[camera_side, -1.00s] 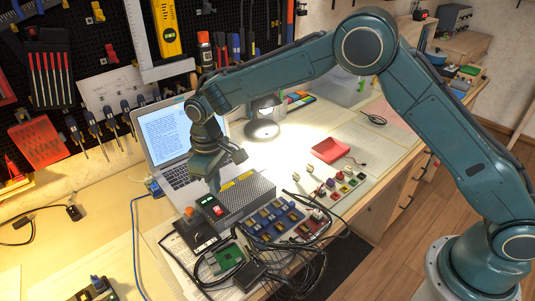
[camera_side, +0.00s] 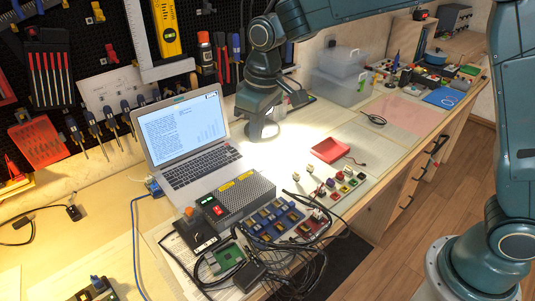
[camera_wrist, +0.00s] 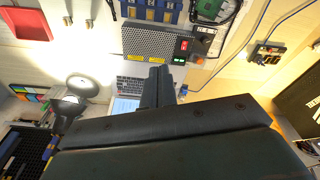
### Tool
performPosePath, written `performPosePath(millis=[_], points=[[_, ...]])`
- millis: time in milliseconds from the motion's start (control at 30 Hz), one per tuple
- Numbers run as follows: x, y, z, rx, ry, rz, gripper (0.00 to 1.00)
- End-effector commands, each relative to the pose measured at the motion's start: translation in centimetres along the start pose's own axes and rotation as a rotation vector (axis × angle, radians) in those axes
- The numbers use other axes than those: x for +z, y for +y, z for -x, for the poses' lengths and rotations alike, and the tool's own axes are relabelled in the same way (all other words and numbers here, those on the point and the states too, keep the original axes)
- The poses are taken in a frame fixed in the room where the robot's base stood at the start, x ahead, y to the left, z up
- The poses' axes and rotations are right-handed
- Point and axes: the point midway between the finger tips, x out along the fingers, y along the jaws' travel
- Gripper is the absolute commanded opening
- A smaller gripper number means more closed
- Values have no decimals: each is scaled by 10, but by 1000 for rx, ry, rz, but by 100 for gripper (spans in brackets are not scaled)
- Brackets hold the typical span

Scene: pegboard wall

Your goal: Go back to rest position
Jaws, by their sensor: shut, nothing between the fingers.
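My gripper (camera_side: 258,126) hangs in the air in the side view, fingers down, in front of the desk lamp, which it partly hides. It is to the right of the laptop (camera_side: 190,132) and behind the black control box (camera_side: 245,196). In the wrist view, my gripper's dark fingers (camera_wrist: 160,70) are together with nothing between them. They overlap the view of the laptop (camera_wrist: 130,84) and point towards the control box (camera_wrist: 150,42). The box's red and green switches show in both views.
A lamp (camera_wrist: 75,95) stands close to my gripper. A red tray (camera_side: 330,150), a circuit board (camera_side: 228,257) and tangled black cables (camera_side: 285,270) lie on the bench. Clear bins (camera_side: 343,75) stand at the back right. The tool-hung pegboard (camera_side: 115,20) rises behind.

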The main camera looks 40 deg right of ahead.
Motion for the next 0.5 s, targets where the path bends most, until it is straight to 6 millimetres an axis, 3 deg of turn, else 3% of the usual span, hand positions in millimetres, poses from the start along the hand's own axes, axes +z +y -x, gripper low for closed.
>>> performPosePath(millis=[200,500], points=[[39,17,45,12,55,-57,0],[99,32,89,29,125,-131,0]])
